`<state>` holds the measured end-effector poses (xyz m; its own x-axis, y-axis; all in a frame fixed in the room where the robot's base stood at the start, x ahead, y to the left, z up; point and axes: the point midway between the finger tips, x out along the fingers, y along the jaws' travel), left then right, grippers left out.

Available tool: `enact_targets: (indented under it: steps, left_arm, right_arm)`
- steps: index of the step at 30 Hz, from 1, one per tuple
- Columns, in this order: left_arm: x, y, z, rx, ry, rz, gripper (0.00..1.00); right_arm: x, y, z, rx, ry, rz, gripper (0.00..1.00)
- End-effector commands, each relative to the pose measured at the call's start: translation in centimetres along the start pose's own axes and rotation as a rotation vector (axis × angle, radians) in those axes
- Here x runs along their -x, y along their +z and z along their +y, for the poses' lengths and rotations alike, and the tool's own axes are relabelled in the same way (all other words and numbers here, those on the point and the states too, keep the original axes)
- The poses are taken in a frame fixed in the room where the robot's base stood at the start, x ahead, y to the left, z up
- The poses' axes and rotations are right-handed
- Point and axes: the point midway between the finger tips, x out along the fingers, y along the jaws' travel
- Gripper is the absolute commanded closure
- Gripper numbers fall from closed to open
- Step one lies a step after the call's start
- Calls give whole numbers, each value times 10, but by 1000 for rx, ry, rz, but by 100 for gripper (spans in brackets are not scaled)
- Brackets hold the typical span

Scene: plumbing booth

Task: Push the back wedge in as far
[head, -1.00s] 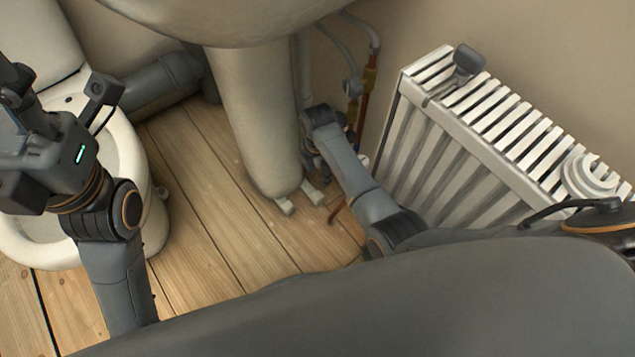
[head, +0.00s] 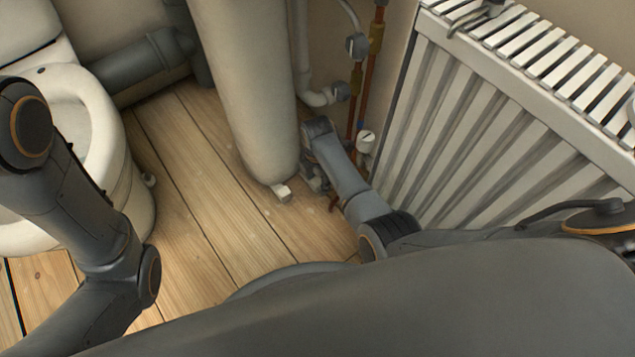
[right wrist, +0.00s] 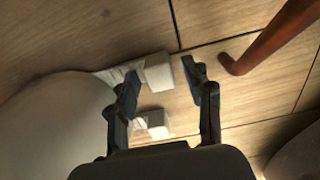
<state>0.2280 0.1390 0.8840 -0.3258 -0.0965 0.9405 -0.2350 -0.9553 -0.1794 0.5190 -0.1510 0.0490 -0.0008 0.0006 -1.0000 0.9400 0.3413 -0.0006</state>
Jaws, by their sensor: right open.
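A white wedge (head: 282,191) sits on the floor at the foot of the pedestal (head: 252,110) in the head view. A second wedge is hidden there behind my right gripper (head: 314,182), which reaches down beside the pedestal. In the right wrist view both wedges show: one (right wrist: 160,73) nearer the copper pipe, seemingly the back one, and another (right wrist: 157,122) lower down. My right gripper (right wrist: 163,76) is open, and the wedge nearer the pipe shows between its fingertips. I cannot tell whether they touch it. My left gripper is out of view.
Copper pipes (head: 371,70) with valves run down the wall behind my right arm; one pipe (right wrist: 268,38) meets the floor close to the right fingertip. A white radiator (head: 480,130) stands at the right, a toilet (head: 85,130) at the left.

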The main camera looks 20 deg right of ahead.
Motion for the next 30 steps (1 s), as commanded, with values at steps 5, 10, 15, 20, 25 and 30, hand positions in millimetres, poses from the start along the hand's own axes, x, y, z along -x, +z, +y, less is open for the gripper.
enact_targets:
  steps: [5,10,15,20,25,30]
  left_arm:
    - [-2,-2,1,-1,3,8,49]
    - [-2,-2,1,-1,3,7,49]
    - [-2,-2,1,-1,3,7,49]
    - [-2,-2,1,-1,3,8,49]
    - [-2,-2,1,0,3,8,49]
    - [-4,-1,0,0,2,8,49]
  right_arm:
    - [-2,0,0,0,1,0,49]
    - [-2,0,0,0,0,0,51]
    - [-2,0,0,0,0,0,86]
    - [-2,0,0,0,0,0,100]
    - [-2,0,3,2,1,-1,100]
    - [-1,-1,18,6,2,0,100]
